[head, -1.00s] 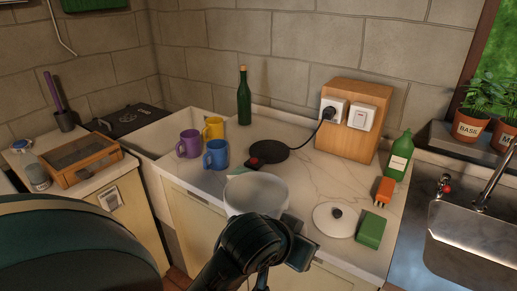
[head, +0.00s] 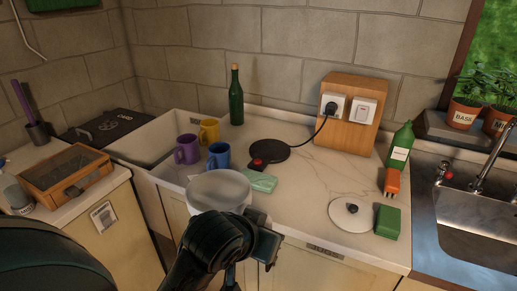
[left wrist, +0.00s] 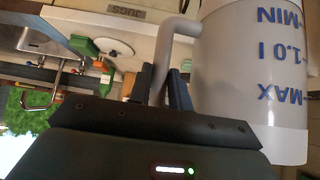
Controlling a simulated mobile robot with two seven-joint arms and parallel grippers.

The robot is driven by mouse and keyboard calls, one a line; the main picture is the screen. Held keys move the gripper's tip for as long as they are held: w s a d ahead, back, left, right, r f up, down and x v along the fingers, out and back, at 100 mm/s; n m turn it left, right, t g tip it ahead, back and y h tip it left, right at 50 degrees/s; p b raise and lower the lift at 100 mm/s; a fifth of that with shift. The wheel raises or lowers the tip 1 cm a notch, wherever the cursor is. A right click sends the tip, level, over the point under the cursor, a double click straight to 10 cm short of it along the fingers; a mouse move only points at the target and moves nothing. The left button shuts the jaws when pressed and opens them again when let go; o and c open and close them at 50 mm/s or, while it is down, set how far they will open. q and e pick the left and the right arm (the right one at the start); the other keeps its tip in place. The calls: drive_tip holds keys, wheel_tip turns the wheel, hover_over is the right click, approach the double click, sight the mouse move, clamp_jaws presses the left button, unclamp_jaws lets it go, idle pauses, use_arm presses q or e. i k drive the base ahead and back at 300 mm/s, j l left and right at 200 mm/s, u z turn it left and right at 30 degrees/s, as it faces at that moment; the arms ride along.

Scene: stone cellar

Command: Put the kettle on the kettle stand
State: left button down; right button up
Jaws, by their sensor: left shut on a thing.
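The kettle (head: 218,187) is a pale, see-through jug at the front edge of the counter in the head view, partly hidden by my left arm. In the left wrist view the kettle (left wrist: 255,80) shows blue MIN, 1.0 l and MAX marks, and my left gripper (left wrist: 168,88) is shut on its grey handle. In the head view my arm hides the fingers. The kettle stand (head: 269,151) is a flat black disc on the counter, beyond the kettle and to its right. It is empty, with a red switch (head: 256,164) at its front. My right gripper is not in view.
A pale green cloth (head: 260,182) lies between kettle and stand. Purple (head: 187,149), yellow (head: 209,131) and blue (head: 218,156) mugs stand left of the stand. A cord runs to the socket block (head: 347,112). A white lid (head: 350,214) lies right; a green bottle (head: 236,97) stands behind.

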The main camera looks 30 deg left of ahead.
sight(274, 152)
drive_tip(key=k+j, duration=0.1)
drive_tip(key=j, duration=0.3)
drive_tip(key=k+j, duration=0.1)
drive_tip(key=j, duration=0.35)
drive_tip(key=j+u, duration=0.1)
drive_tip(key=j, duration=0.3)
drive_tip(key=k, duration=0.05)
